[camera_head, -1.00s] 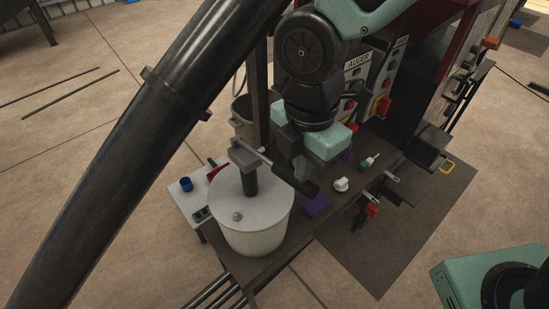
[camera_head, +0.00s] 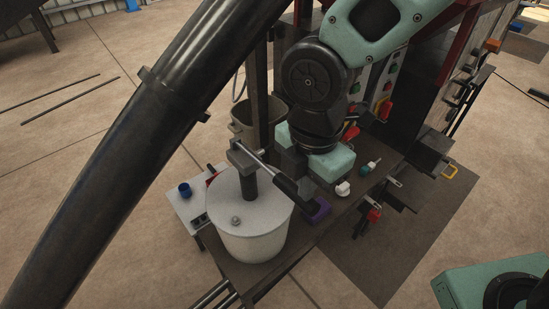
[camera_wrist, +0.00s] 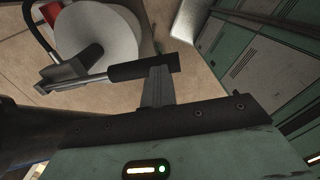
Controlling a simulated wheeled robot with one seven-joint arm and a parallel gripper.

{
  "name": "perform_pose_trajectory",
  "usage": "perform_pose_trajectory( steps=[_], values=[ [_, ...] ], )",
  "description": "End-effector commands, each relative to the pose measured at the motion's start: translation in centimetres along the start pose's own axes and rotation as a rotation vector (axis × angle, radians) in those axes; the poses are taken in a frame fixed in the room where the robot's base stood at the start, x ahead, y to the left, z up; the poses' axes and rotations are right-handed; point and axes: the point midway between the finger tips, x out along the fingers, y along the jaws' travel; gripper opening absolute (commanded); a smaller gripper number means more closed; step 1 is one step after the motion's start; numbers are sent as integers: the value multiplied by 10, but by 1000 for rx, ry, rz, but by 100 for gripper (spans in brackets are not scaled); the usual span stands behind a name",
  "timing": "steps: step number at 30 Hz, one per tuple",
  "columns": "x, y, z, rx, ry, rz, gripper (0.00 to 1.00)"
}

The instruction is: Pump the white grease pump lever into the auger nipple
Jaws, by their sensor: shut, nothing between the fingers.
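The grease pump is a white bucket (camera_head: 250,235) with a pale lid, a dark upright post and a grey pump head (camera_head: 243,157). Its lever is a thin metal rod ending in a black grip (camera_head: 290,193) that slopes down to the right. I cannot make out the auger nipple.
A brown bucket (camera_head: 243,123) stands behind the pump.

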Motion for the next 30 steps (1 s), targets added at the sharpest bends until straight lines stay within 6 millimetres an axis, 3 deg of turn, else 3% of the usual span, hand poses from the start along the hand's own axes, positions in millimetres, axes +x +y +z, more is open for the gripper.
perform_pose_trajectory(
  steps=[21,30],
  values=[
    [-87,34,0,-1,0,1,0],
    [-100,42,0,-1,-1,0,0]
  ],
)
